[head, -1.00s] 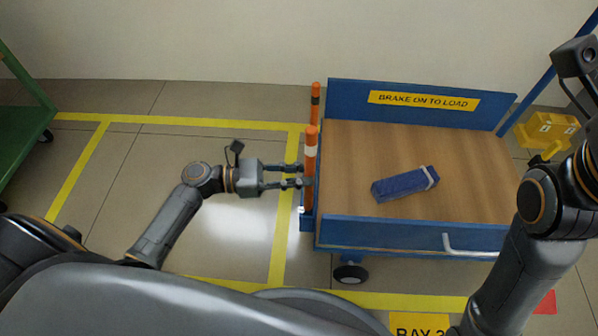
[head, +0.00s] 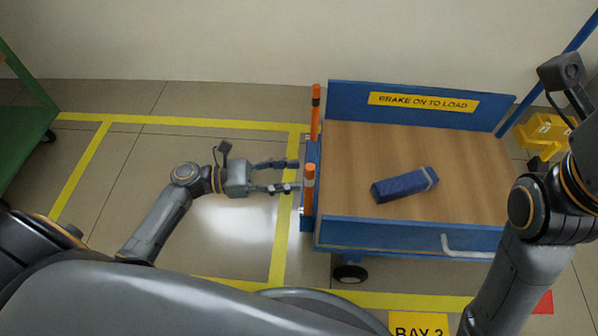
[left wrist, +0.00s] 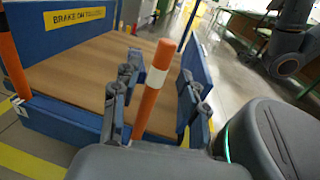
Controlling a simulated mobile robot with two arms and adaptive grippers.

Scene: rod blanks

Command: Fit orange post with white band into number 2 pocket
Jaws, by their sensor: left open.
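The orange post with a white band (head: 309,190) stands upright at the near end of the blue cart's left side, its lower end down in a holder there. It also shows in the left wrist view (left wrist: 153,90), tilted by the camera angle. My left gripper (head: 294,176) is open, its fingers pointing at the post from the left; no finger grips it. In the left wrist view the open fingers (left wrist: 155,92) appear on either side of the post. Pocket numbers cannot be read. My right gripper is not visible.
A second orange post, with a black band (head: 316,110), stands at the cart's far left corner. Floor left of the cart is clear.

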